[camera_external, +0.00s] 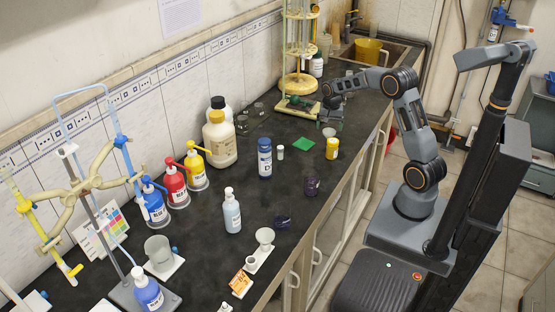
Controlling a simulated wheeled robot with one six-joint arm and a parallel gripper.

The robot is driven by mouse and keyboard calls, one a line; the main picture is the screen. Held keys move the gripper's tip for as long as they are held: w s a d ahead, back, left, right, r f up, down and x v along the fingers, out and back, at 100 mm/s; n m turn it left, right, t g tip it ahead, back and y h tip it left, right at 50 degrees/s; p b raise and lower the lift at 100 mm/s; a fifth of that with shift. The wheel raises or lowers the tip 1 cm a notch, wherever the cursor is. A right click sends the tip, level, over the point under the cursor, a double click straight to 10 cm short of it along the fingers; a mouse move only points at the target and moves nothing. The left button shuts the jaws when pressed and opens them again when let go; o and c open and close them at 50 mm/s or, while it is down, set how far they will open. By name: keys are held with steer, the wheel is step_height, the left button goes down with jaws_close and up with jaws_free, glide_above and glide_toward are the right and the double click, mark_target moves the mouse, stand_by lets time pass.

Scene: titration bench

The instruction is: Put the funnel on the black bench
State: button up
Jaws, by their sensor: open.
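A small white funnel-shaped piece (264,236) is near the front edge of the black bench (200,260), in the lower middle of the view. It appears to rest on a white base (252,266); the exact contact is too small to tell. My gripper (331,122) is open, far up the bench from the funnel, beside the tall yellowish stand. It is small in the picture, and I see nothing held between its fingers.
Blue (153,205), red (175,184) and yellow (196,168) pump bottles line the wall side. A clear bottle (232,213), a blue bottle (265,158) and a yellow jar (332,148) stand mid-bench.

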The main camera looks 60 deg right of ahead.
steer(key=shift+d+f+p, duration=0.1)
steer(key=shift+f+p, duration=0.35)
steer(key=shift+f, duration=2.25)
steer(key=shift+c, duration=0.4)
steer(key=c, duration=1)
steer(key=shift+o, duration=0.2)
steer(key=shift+r, duration=0.2)
